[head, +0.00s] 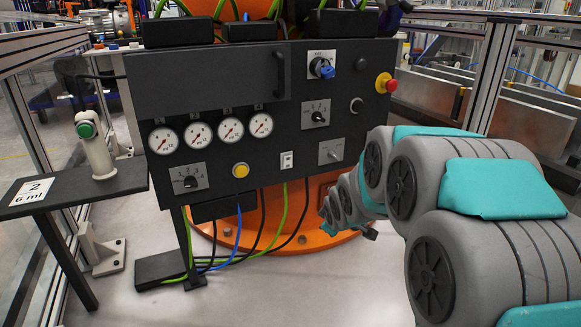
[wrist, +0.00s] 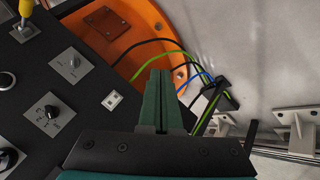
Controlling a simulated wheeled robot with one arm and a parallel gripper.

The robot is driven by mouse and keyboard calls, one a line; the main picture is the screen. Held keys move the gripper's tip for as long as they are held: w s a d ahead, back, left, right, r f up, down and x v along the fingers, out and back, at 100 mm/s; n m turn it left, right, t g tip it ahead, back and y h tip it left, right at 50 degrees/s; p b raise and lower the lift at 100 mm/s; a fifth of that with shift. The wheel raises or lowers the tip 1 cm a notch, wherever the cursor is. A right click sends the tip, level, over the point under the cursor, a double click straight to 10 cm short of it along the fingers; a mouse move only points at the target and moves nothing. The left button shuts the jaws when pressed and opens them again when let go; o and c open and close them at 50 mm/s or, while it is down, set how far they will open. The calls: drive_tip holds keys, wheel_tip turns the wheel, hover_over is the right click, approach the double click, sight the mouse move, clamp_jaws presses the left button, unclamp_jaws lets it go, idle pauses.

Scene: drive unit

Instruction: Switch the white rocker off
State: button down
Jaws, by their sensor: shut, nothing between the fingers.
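The white rocker (head: 287,160) sits on a small light plate low on the dark control panel (head: 240,85), right of the yellow button. In the wrist view the rocker (wrist: 112,100) lies left of my gripper (wrist: 160,75), near the panel's edge. My gripper's green fingers are closed together and empty. They look apart from the rocker, pointing past the panel's edge towards the orange base and cables. The rocker is too small to tell which side is pressed. In the head view my fingers are hard to make out beyond my arm.
A red emergency stop (head: 386,83) sits at upper right. Cables (head: 265,235) hang below, before the orange base (head: 310,238).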

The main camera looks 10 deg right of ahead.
drive_tip(key=w+f+n+t+y+b, duration=0.1)
drive_tip(key=w+n+t+y, duration=0.2)
drive_tip(key=w, duration=0.7)
drive_tip(key=w+a+f+n+t+y+b, duration=0.1)
drive_tip(key=w+n+t+y, duration=0.1)
drive_tip(key=w+n+t, duration=0.5)
drive_tip(key=shift+w+f+n+t+y, duration=0.35)
drive_tip(key=shift+w+n, duration=0.55)
drive_tip(key=shift+w, duration=1.2)
drive_tip(key=shift+r, duration=0.15)
approach(287, 159)
drive_tip(key=x, duration=0.5)
drive_tip(key=shift+p, duration=0.35)
drive_tip(key=shift+x, duration=0.9)
drive_tip(key=shift+w, duration=0.1)
